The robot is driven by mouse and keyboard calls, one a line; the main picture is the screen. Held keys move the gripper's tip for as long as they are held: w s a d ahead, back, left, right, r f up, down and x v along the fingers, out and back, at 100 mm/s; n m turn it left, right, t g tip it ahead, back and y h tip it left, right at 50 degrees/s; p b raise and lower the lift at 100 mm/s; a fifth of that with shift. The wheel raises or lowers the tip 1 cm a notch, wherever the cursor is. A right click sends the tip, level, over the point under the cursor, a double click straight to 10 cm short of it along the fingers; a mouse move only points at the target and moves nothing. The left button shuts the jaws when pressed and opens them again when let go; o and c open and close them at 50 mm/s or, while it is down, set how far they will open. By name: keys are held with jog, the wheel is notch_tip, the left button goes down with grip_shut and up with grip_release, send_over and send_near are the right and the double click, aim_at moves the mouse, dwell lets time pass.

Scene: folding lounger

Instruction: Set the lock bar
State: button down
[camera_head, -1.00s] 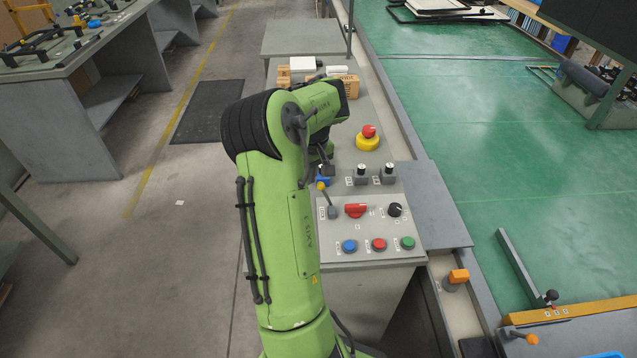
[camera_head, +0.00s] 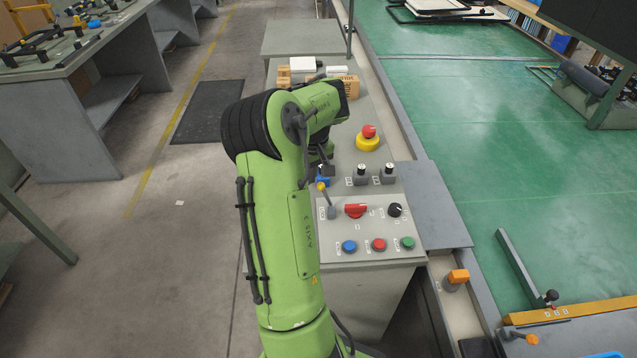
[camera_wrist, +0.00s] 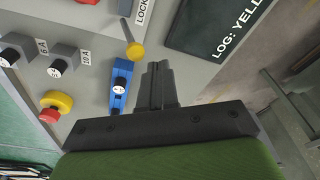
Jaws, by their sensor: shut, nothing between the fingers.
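A small lever with a yellow knob (camera_wrist: 135,51) stands on the grey panel beside a label reading "LOCK", cut off by the frame edge; I take it for the lock bar. In the head view its yellow knob (camera_head: 321,187) tops a thin grey stem near the panel's left edge, tilted up-left. My gripper (camera_wrist: 158,66) is shut and empty, its fingertips just right of and below the knob in the wrist view, apparently apart from it. In the head view my gripper (camera_head: 327,171) is partly hidden by my arm. A blue switch body (camera_wrist: 121,86) sits left of the fingers.
A red-and-yellow emergency stop (camera_head: 367,138), two black selectors (camera_head: 361,175), a red rotary handle (camera_head: 355,210), a black knob (camera_head: 395,210) and blue, red and green buttons crowd the panel. A dark sign (camera_wrist: 215,28) reads "LOG: YELL". Boxes (camera_head: 345,87) stand at the panel's far end.

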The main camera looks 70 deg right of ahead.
aim_at(323, 184)
jog(key=shift+f, duration=0.1)
jog(key=shift+f+b, duration=1.65)
jog(key=shift+f, duration=0.45)
jog(key=shift+s+d+r, duration=0.1)
jog(key=shift+s+d, duration=0.1)
jog(key=shift+s, duration=0.35)
jog(key=shift+s+d+r+p, duration=0.15)
jog(key=shift+s+d+p, duration=0.15)
jog(key=shift+s, duration=0.25)
jog(key=shift+s+d+r+p, duration=0.1)
jog(key=shift+s+d+p, duration=0.2)
jog(key=shift+s, duration=0.2)
